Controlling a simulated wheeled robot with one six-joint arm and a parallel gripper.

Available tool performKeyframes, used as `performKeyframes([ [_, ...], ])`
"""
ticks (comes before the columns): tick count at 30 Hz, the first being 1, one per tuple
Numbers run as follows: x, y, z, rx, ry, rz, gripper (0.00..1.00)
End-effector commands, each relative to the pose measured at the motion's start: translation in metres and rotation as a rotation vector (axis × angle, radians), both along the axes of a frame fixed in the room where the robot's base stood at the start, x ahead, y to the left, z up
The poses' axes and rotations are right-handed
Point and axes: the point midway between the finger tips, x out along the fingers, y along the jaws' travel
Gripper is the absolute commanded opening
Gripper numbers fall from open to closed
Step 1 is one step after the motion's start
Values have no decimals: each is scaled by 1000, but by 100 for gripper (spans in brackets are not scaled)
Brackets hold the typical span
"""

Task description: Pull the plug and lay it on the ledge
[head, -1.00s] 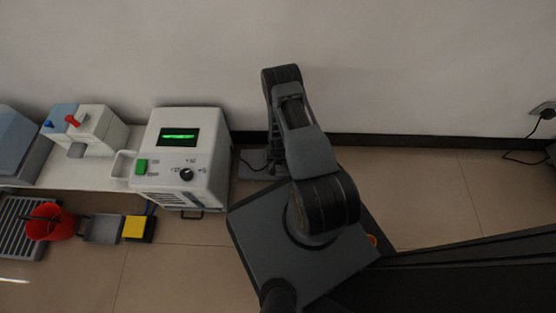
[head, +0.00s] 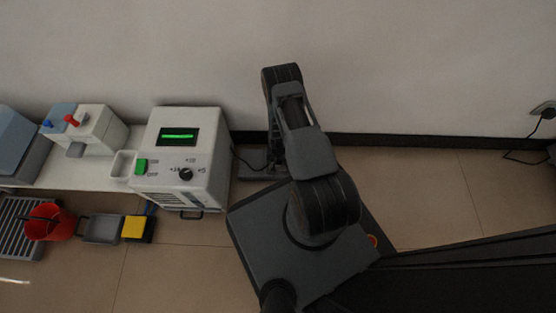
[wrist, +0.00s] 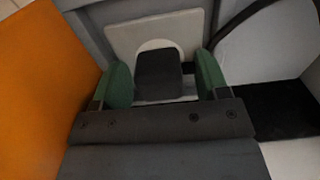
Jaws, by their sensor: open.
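In the wrist view a dark, block-shaped plug (wrist: 158,75) sits in front of a pale plate (wrist: 122,38) with a round white socket face. My gripper (wrist: 163,64) is open, with one green fingertip on each side of the plug. Narrow gaps seem to show between the fingers and the plug, so it does not look clamped. In the head view my arm hides the gripper and this plug. A flat grey surface (head: 256,160) shows by the wall beside my arm; I cannot tell whether it is the ledge.
A white machine (head: 182,160) with a lit green display stands left of my arm, a black cord running from its right side. Another black plug (head: 547,112) is in a wall outlet at far right. An orange surface (wrist: 40,90) is close at left in the wrist view.

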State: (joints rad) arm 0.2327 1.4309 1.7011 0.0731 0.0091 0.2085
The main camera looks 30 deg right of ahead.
Motion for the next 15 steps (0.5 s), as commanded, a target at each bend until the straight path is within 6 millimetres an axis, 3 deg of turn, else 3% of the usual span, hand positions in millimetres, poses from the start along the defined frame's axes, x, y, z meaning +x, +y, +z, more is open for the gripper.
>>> performKeyframes([
  [3, 0, 0, 0, 0, 0, 0, 66],
  [15, 0, 0, 0, 0, 1, 0, 28],
])
